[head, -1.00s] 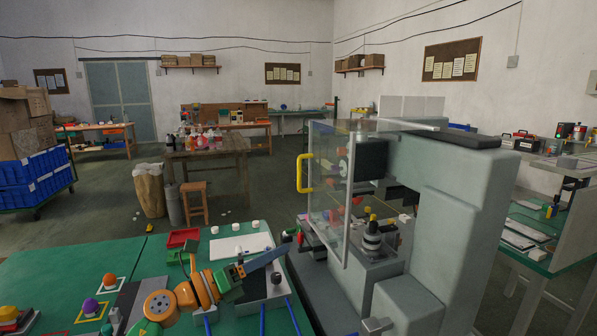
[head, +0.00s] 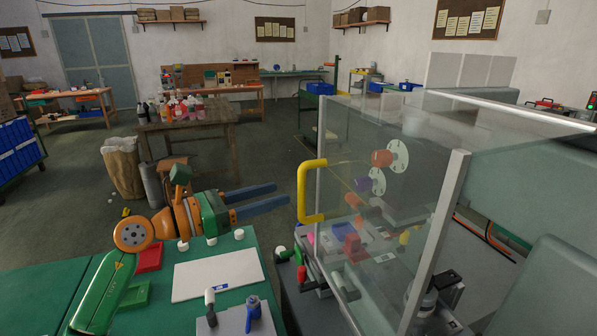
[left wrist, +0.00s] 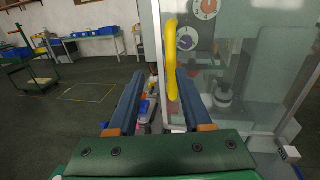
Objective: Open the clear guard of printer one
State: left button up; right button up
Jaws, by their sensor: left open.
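The clear guard (head: 345,130) of the grey printer stands down around the print area, with pale metal edges. Its yellow handle (head: 311,192) is upright on the guard's left side. My left gripper (head: 284,193) is open and empty, its two blue-grey fingers pointing at the handle from the left, with a small gap in the head view. In the left wrist view the yellow handle (left wrist: 172,60) appears just beyond the fingertips (left wrist: 160,75), nearer the right finger; contact cannot be told. The guard also shows there (left wrist: 235,50). My right gripper is not in view.
A green table (head: 190,315) lies below my left arm, with a white plate (head: 218,275), a red tray (head: 149,258) and white caps. Inside the guard are coloured knobs and round discs (head: 398,155).

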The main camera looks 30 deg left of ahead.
aim_at(299, 188)
pick_arm(q)
jog(key=d+p, duration=0.1)
jog(key=w+d+r+p, duration=0.2)
jog(key=d, duration=0.1)
jog(key=shift+p, duration=0.3)
jog(key=shift+w+d+f+p, duration=0.2)
jog(key=shift+w, duration=0.3)
jog(key=shift+w+d+f+p, duration=0.15)
jog(key=shift+w+d, duration=0.05)
jog(key=shift+w, duration=0.3)
jog(key=shift+w+a+f, duration=0.1)
jog(key=shift+w+f, duration=0.25)
jog(key=shift+w, duration=0.05)
jog(key=shift+s+r, duration=0.15)
jog(key=shift+s, duration=0.1)
jog(key=c, duration=0.7)
grip_shut()
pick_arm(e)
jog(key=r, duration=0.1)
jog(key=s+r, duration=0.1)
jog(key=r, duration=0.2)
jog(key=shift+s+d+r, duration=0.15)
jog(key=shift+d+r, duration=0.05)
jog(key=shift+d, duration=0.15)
